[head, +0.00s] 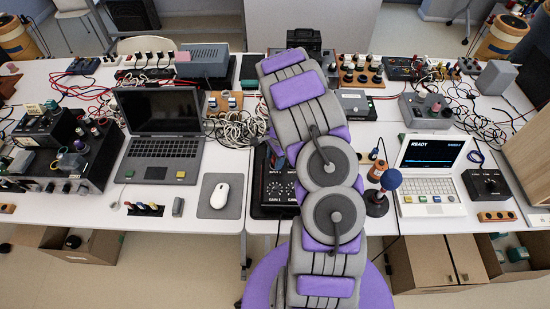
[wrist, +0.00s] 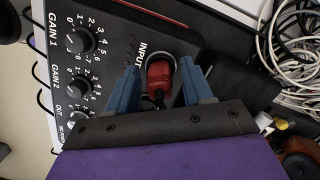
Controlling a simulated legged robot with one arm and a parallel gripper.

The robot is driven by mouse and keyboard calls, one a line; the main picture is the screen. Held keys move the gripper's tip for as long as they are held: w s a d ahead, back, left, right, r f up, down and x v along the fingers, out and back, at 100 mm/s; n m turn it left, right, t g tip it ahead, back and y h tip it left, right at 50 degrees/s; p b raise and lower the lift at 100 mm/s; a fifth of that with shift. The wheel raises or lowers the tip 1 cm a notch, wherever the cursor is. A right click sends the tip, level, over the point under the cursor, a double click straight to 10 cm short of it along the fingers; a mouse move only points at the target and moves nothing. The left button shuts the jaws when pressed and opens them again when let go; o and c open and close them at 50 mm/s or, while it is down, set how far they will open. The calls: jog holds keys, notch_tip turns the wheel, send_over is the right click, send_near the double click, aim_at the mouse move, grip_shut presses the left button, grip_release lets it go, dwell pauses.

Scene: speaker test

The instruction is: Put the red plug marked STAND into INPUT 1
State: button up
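In the wrist view a red plug (wrist: 159,76) with a dark cable end sits at a round metal-rimmed socket beside the word INPUT. It appears seated there; the socket number and any STAND marking cannot be read. My gripper (wrist: 160,72) has its two blue fingers on either side of the plug, with visible gaps, so it is open and not touching it. The black box (wrist: 110,50) has GAIN 1, GAIN 2 and OUT knobs. In the head view this box (head: 273,188) is partly hidden behind my arm, which mostly hides the gripper and the plug.
Pale cables (wrist: 290,45) lie right of the box in the wrist view. In the head view a laptop (head: 165,125) and mouse (head: 220,195) are on the left. A blue-topped post (head: 390,180) and white READY computer (head: 430,170) are on the right.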

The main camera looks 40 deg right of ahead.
jog(key=shift+o, duration=0.5)
jog(key=shift+d+r, duration=0.1)
jog(key=shift+r, duration=0.2)
notch_tip(320, 180, up, 16)
jog(key=d+p, duration=0.2)
jog(key=shift+s+d+r, duration=0.15)
jog(key=shift+d+r, duration=0.1)
